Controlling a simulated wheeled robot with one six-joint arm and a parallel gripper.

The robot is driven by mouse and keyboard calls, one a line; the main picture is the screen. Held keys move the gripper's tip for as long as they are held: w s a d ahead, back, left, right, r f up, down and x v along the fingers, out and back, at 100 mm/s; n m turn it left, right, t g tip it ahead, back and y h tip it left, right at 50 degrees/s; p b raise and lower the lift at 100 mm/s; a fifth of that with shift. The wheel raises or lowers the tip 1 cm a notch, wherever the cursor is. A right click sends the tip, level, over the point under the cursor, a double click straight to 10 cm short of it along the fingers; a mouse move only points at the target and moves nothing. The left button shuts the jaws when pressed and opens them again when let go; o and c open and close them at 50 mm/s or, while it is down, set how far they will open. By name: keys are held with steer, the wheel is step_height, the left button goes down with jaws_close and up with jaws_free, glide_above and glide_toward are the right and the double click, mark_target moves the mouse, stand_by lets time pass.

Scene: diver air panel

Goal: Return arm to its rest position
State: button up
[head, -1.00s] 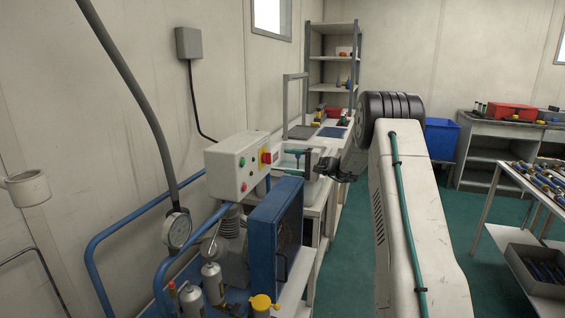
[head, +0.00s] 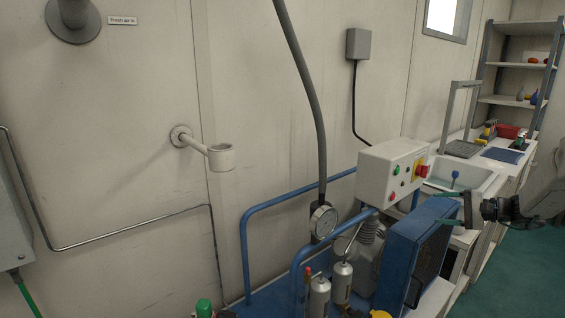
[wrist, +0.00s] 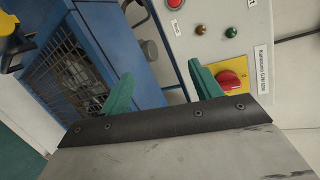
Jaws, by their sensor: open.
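My gripper (head: 452,208) is at the right of the head view, with its two green fingers pointing left. In the wrist view the fingers (wrist: 163,88) stand wide apart with nothing between them. It is open and empty. The gripper is beside the blue compressor guard (head: 412,250) and near the white control box (head: 390,172), touching neither as far as I can tell. Most of my arm is outside the head view.
The control box's red switch on a yellow plate (wrist: 232,80) is close behind one finger in the wrist view. A white sink bench (head: 490,183) lies behind.

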steer(key=s+a+r+n+g+h, duration=0.25)
steer(key=s+a+g, duration=0.25)
steer(key=s+a, duration=0.45)
steer(key=s+a+r+n+g+h, duration=0.1)
steer(key=s+a+r+n+g, duration=0.2)
steer(key=s+a, duration=0.65)
steer(key=s+a+r+n+h, duration=0.1)
steer(key=s+a+h, duration=0.1)
steer(key=s, duration=0.7)
steer(key=s+a+r+n+h, duration=0.1)
steer(key=s+r+n+h, duration=0.1)
steer(key=s, duration=0.6)
steer(key=s+a+r+n+h, duration=0.2)
steer(key=s+h, duration=0.2)
steer(key=s, duration=0.5)
steer(key=shift+s+a+r, duration=0.25)
steer(key=shift+s+a, duration=0.05)
steer(key=shift+a, duration=0.05)
steer(key=shift+n, duration=0.25)
